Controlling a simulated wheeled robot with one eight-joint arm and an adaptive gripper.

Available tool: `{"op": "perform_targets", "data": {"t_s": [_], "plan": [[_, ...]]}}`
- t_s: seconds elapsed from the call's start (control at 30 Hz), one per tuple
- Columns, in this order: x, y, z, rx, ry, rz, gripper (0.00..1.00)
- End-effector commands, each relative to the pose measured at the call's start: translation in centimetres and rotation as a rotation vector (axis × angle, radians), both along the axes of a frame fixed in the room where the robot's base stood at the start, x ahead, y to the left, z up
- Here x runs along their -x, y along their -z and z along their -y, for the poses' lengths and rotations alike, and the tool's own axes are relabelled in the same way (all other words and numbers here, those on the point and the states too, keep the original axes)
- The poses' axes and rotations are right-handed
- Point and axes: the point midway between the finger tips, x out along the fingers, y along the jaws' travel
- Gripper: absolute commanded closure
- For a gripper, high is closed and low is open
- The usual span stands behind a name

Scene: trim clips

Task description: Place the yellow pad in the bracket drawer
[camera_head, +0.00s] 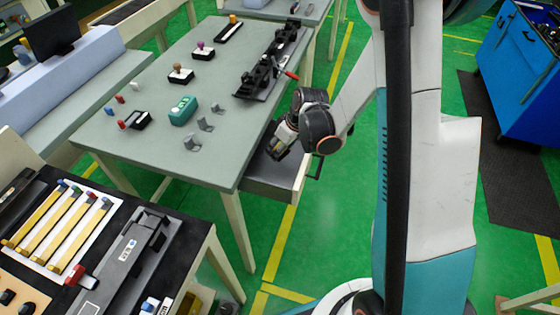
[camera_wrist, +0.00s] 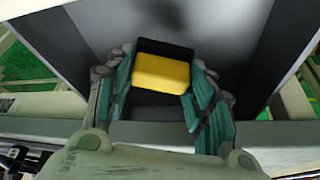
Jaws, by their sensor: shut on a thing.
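The yellow pad (camera_wrist: 161,73), a block with a dark upper edge, sits between the two teal-lined fingers of my gripper (camera_wrist: 163,88) in the wrist view. My gripper is shut on it. In the head view my gripper (camera_head: 281,143) is over the open grey drawer (camera_head: 268,187) that sticks out under the green-grey table; the pad cannot be made out there. In the wrist view the drawer (camera_wrist: 225,30) shows as grey walls and a dark floor around and beneath the pad. I cannot tell whether the pad touches the floor.
The table (camera_head: 235,155) above the drawer bears small grey brackets (camera_head: 205,124), a teal device (camera_head: 183,110) and a long black fixture (camera_head: 262,75). A black bench (camera_head: 180,225) with yellow bars stands at the front left. Green floor is clear right of the drawer.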

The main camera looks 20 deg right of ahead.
Motion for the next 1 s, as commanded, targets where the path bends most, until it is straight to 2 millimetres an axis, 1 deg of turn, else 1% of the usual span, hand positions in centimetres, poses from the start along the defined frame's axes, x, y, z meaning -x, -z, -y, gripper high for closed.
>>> {"op": "perform_targets", "data": {"t_s": [0.03, 0.27, 0.4, 0.5, 0.77, 0.9, 0.93, 1.0], "plan": [[0.0, 0.7, 0.0, 0.0, 0.0, 0.0, 0.78], [0.0, 2.0, 0.0, 0.0, 0.0, 0.0, 0.78], [0.0, 4.2, 0.0, 0.0, 0.0, 0.0, 0.78], [0.0, 5.3, 0.0, 0.0, 0.0, 0.0, 0.78], [0.0, 5.4, 0.0, 0.0, 0.0, 0.0, 0.78], [0.0, 5.7, 0.0, 0.0, 0.0, 0.0, 0.78], [0.0, 5.7, 0.0, 0.0, 0.0, 0.0, 0.46], [0.0, 5.6, 0.0, 0.0, 0.0, 0.0, 0.31]]}}
